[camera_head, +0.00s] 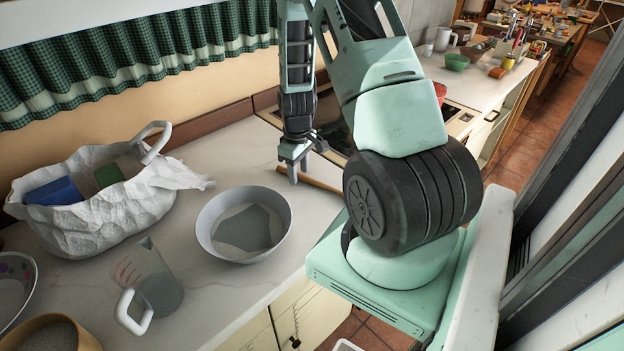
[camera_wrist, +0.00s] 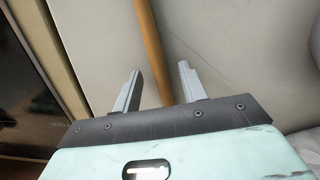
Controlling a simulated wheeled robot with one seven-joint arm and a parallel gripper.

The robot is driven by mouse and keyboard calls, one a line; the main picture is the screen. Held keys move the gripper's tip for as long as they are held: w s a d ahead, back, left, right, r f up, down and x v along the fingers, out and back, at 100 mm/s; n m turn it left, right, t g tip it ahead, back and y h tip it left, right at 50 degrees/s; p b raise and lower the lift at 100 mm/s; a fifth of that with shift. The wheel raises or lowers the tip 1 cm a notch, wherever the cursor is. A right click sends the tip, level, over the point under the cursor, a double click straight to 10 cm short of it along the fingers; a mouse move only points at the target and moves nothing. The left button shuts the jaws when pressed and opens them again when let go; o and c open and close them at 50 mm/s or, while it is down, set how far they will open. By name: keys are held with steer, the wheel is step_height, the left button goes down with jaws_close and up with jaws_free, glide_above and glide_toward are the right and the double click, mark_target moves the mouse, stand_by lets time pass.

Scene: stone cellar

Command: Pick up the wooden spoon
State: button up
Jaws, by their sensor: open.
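The wooden spoon (camera_head: 318,183) lies on the white counter, and only part of its brown handle shows in the head view, running behind my arm. In the wrist view the wooden handle (camera_wrist: 151,45) runs from the top edge down between the two finger lines and passes out of sight behind my gripper. My gripper (camera_head: 293,172) points down just over the handle near the hob. In the wrist view my gripper (camera_wrist: 160,80) is open, with one grey finger on each side of the handle and nothing clamped. The spoon's bowl is not visible.
A grey bowl (camera_head: 209,223), a measuring jug (camera_head: 160,290) and a white bag (camera_head: 100,222) holding boxes stand left on the counter (camera_head: 225,150). A dark hob (camera_head: 333,128) lies just right of my gripper, with the wall behind.

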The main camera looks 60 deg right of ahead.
steer(key=shift+f, duration=0.2)
jaws_close()
steer(key=shift+r, duration=0.15)
step_height(320, 180, up, 10)
steer(key=b, duration=0.1)
steer(key=shift+b, duration=0.4)
steer(key=c, duration=0.7)
jaws_free()
jaws_close()
